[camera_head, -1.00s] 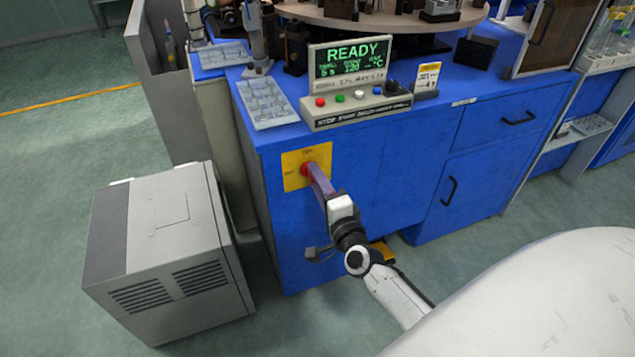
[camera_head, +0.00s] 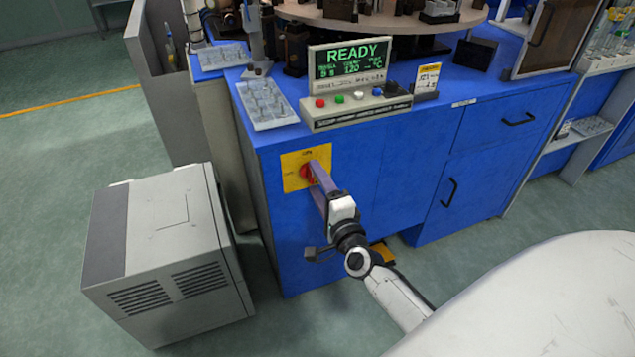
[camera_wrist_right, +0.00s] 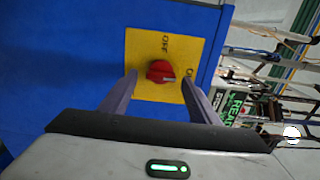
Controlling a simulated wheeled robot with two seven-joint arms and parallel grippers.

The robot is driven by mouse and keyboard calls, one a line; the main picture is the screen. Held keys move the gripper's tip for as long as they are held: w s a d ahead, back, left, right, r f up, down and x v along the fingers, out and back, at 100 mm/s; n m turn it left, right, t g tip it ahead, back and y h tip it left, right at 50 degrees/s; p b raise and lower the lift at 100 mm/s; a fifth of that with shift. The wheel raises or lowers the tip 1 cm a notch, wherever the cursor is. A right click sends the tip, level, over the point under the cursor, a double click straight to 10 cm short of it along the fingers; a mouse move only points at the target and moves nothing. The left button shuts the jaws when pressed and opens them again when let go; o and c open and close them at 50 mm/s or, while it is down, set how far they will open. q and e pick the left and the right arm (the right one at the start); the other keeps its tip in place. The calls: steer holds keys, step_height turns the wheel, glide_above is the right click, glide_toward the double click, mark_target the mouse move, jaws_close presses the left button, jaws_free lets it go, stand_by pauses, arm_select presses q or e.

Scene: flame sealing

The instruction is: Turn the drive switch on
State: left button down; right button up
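The drive switch is a red rotary knob (camera_head: 306,173) on a yellow plate (camera_head: 291,159) on the blue cabinet's front. In the right wrist view the knob (camera_wrist_right: 159,71) sits on the yellow plate (camera_wrist_right: 145,42), with OFF above it and ON at its right. Its white mark seems to lie toward the ON side. My right gripper (camera_head: 318,180) points at the knob; in the wrist view its two purple fingers (camera_wrist_right: 160,82) are spread, one on each side, apart from the knob. My left gripper is out of view.
A control box (camera_head: 356,113) with coloured buttons and a green READY display (camera_head: 349,59) stands on the blue cabinet (camera_head: 420,150). A grey machine (camera_head: 160,250) stands on the floor at left. A clear tray (camera_head: 266,103) lies near the cabinet's left edge.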

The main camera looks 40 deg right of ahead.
steer(key=v, duration=1)
steer(key=shift+s+p, duration=0.15)
steer(key=shift+p, duration=0.15)
steer(key=shift+a, duration=0.15)
steer(key=s+a+f+n+g+y+p, duration=0.2)
steer(key=s+a+f+n+g+y, duration=0.1)
steer(key=s+a+n, duration=0.5)
steer(key=s+a+f+n+g+y+p, duration=0.3)
steer(key=s+a+f+n+g, duration=0.2)
steer(key=n, duration=0.9)
steer(key=s+a+f, duration=0.1)
steer(key=s+a, duration=0.2)
steer(key=a, duration=0.1)
steer(key=shift+s+a+n+g+y, duration=0.25)
steer(key=shift+a+n+g+y, duration=0.05)
steer(key=shift+a+n+g, duration=0.1)
steer(key=shift+f, duration=0.1)
